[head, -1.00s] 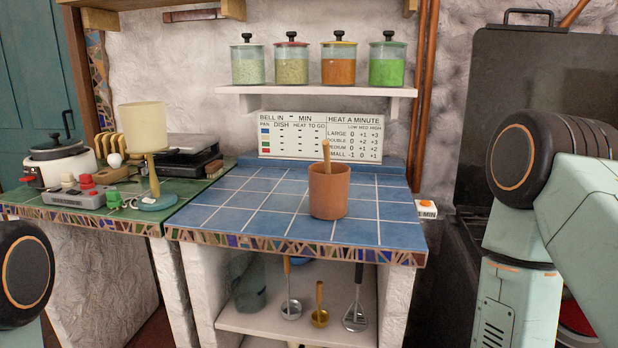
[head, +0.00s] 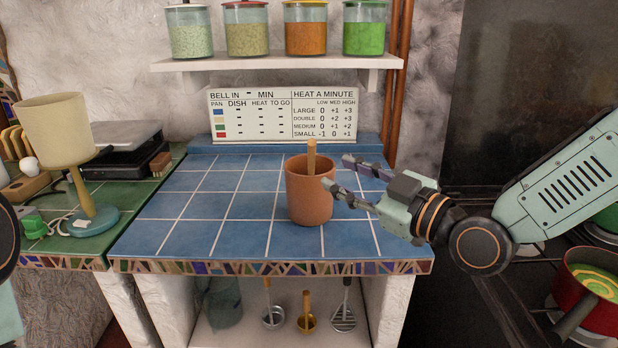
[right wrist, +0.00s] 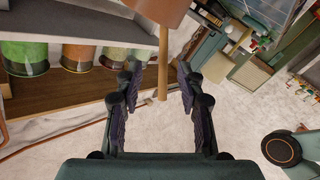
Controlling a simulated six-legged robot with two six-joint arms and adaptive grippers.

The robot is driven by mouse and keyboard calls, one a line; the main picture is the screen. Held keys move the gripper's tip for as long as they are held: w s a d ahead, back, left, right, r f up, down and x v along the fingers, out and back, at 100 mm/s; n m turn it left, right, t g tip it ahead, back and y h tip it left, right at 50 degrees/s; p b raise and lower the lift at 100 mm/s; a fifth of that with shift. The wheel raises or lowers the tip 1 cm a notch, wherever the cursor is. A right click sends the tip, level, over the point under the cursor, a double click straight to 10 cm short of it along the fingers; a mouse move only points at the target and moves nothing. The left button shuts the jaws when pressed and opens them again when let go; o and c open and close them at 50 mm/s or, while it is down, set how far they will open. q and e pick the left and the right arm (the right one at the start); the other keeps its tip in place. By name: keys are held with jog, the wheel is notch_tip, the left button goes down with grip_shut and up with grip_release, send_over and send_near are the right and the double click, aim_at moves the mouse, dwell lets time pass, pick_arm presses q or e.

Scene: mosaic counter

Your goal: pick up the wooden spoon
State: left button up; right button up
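The wooden spoon (head: 311,158) stands upright in a terracotta pot (head: 309,196) on the blue tiled counter. Only its handle shows above the rim; the rest is hidden in the pot. My right gripper (head: 338,172) is open and empty, just right of the pot near rim height, its fingers pointing toward it. In the right wrist view, which is upside down, the spoon handle (right wrist: 163,65) appears between the two spread fingers (right wrist: 158,78), and the pot (right wrist: 158,10) is at the top edge. I cannot tell how far the handle lies beyond the fingertips. My left gripper is out of view.
A shelf (head: 290,62) with several jars hangs above a heat chart (head: 282,115). A beige lamp (head: 70,150) stands on the green counter at left. A red pan (head: 590,300) sits on the stove at right. The blue tiles left of the pot are clear.

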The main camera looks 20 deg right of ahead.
aim_at(314, 165)
jog(key=x, duration=0.1)
jog(key=b+x, duration=0.1)
jog(key=shift+w+a, duration=0.1)
jog(key=shift+a, duration=0.3)
jog(key=x, duration=0.3)
jog(key=shift+w+f, duration=0.3)
jog(key=shift+w+a+r+b, duration=0.3)
jog(key=shift+w+a+b, duration=0.05)
jog(key=shift+w+a, duration=0.1)
jog(key=shift+a, duration=0.05)
jog(key=shift+w+f, duration=0.15)
jog(key=shift+w, duration=0.25)
jog(key=shift+c, duration=0.9)
jog(key=shift+s, duration=0.3)
jog(key=c, duration=0.3)
jog(key=shift+w, duration=0.2)
grip_shut()
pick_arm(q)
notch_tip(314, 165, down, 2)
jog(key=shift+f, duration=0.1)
